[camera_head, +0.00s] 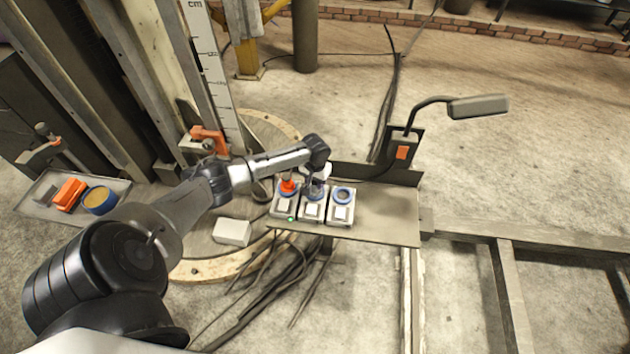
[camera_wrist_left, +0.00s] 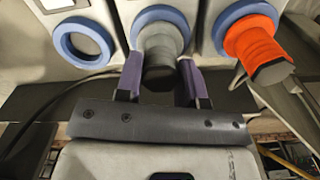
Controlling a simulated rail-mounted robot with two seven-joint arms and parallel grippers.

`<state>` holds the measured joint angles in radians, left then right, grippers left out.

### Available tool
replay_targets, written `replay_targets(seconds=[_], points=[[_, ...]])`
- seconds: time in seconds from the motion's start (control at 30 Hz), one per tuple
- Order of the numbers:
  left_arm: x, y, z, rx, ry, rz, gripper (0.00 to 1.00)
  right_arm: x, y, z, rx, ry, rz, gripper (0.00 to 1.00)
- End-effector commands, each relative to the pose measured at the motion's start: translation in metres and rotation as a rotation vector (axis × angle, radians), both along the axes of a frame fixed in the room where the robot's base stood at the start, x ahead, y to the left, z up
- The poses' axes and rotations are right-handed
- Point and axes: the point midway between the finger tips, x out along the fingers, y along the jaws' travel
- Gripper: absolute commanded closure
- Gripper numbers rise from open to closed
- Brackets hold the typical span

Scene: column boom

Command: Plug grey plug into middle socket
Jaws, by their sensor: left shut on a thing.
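The grey plug (camera_wrist_left: 160,50) is between the purple fingers of my left gripper (camera_wrist_left: 161,84) in the left wrist view. The gripper is shut on it. The plug's far end is at the middle socket (camera_wrist_left: 145,14), inside or against its blue ring; the exact depth is hard to tell. In the head view my left gripper (camera_head: 316,184) is over the middle socket (camera_head: 312,206) and hides most of the plug. My right gripper is in neither view.
An orange plug (camera_head: 288,186) stands in the left socket, beside my gripper. The right socket (camera_head: 343,194) is empty. A tray (camera_head: 39,207) at the left holds an orange object and a round tub. The shelf (camera_head: 385,222) right of the sockets is clear.

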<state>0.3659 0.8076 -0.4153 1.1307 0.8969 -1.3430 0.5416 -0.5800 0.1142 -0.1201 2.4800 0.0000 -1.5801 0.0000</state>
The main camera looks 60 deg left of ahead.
Motion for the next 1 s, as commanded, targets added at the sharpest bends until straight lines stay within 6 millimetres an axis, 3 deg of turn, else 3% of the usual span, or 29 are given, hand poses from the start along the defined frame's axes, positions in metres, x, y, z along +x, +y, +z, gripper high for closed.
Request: replay_targets(seconds=[0.07, 0.1, 0.4, 0.73, 1.0], points=[[0.000, 0.000, 0.000, 0.000, 0.000, 0.000, 0.91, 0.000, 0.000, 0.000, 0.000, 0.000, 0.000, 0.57], [0.000, 0.000, 0.000, 0.000, 0.000, 0.000, 0.61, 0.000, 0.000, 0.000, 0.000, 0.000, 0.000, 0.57], [0.000, 0.000, 0.000, 0.000, 0.000, 0.000, 0.35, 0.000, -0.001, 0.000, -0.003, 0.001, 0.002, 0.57], [0.000, 0.001, 0.008, 0.001, 0.001, 0.000, 0.35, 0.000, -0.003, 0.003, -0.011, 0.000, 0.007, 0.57], [0.000, 0.001, 0.057, 0.003, -0.002, -0.001, 0.35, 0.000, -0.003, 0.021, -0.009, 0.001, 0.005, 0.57]])
